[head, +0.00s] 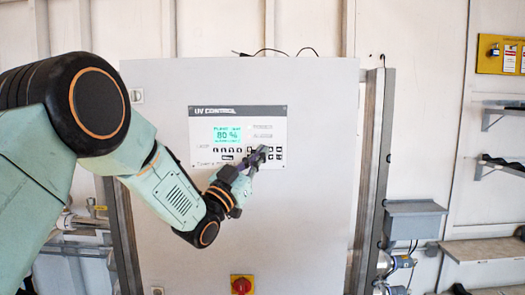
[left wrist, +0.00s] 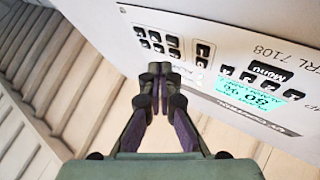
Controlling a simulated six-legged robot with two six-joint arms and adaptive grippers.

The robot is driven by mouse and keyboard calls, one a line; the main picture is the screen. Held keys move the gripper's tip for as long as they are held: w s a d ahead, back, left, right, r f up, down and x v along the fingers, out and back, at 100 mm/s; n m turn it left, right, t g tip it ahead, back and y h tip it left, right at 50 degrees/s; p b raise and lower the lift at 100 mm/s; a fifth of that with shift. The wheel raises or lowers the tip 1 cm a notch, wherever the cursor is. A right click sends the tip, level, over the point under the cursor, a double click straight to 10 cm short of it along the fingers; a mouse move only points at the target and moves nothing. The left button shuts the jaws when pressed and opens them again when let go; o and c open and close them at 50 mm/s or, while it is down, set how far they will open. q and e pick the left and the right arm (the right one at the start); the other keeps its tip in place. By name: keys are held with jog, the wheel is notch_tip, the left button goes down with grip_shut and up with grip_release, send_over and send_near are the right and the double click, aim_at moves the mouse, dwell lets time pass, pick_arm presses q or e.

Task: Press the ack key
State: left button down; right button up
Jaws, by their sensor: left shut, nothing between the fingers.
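The UV control panel (head: 237,112) is a pale plate with a dark title strip, a lit green display (head: 227,134) and rows of small black keys. My left gripper (head: 260,153) is shut and empty, with its fingertips over the right part of the key rows. In the left wrist view the shut fingertips (left wrist: 160,75) point at the panel beside a group of black keys (left wrist: 158,43); I cannot tell whether they touch. The small key labels are too blurred to read, so I cannot pick out the ack key. My right gripper is not in view.
The panel sits on a large pale cabinet door (head: 300,220) with a grey frame post at its right. A red knob on a yellow plate (head: 241,285) is below. Shelves and a grey box (head: 414,220) are at the right. The door's surface around the panel is clear.

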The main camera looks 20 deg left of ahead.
pick_arm(q)
jog(key=shift+s+r, duration=0.1)
jog(key=shift+s, duration=0.1)
jog(key=shift+w+a, duration=0.15)
jog(key=shift+w, duration=0.45)
jog(key=shift+s, duration=0.1)
jog(key=shift+w+b, duration=0.25)
jog(key=shift+b, duration=0.05)
jog(key=shift+s+d, duration=0.2)
jog(key=shift+s, duration=0.55)
